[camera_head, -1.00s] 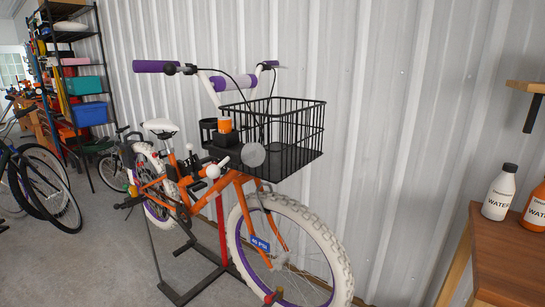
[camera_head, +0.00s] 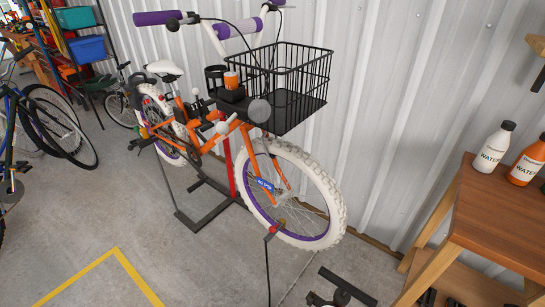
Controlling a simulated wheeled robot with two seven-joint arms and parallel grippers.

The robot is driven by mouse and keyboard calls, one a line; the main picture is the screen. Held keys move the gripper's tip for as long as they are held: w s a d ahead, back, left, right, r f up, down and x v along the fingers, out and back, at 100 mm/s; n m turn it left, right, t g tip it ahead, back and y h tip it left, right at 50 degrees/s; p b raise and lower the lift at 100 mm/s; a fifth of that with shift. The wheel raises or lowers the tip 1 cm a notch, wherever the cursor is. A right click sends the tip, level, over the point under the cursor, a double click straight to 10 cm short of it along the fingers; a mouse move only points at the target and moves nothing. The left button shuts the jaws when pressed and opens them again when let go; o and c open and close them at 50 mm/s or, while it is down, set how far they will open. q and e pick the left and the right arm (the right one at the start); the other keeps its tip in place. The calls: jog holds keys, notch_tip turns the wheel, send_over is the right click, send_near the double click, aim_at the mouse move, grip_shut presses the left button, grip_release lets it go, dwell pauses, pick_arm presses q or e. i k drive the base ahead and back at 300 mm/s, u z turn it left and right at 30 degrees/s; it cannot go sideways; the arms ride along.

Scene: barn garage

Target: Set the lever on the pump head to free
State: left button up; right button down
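A pump head (camera_head: 271,232) with a small red part sits low on the front wheel (camera_head: 334,205) of the orange bicycle, at the inner edge of the rim. A thin dark hose (camera_head: 268,270) hangs from it and leaves the bottom of the view. The lever is too small to tell its position. A black object with a bar and round parts (camera_head: 340,287), perhaps the pump, shows at the bottom edge and is partly cut off. Neither of my grippers is in view.
The bicycle stands upright in a dark floor stand (camera_head: 196,220) with a red post. A wooden table (camera_head: 500,215) with two bottles stands at the right. Other bicycles (camera_head: 50,130) are at the left. The floor at front left, with a yellow line (camera_head: 85,272), is clear.

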aim_at(271, 229)
jog(key=k, duration=1.3)
jog(key=z, duration=0.6)
jog(key=i, duration=0.7)
jog(key=z, duration=0.45)
jog(key=i, duration=0.9)
jog(key=u, duration=0.35)
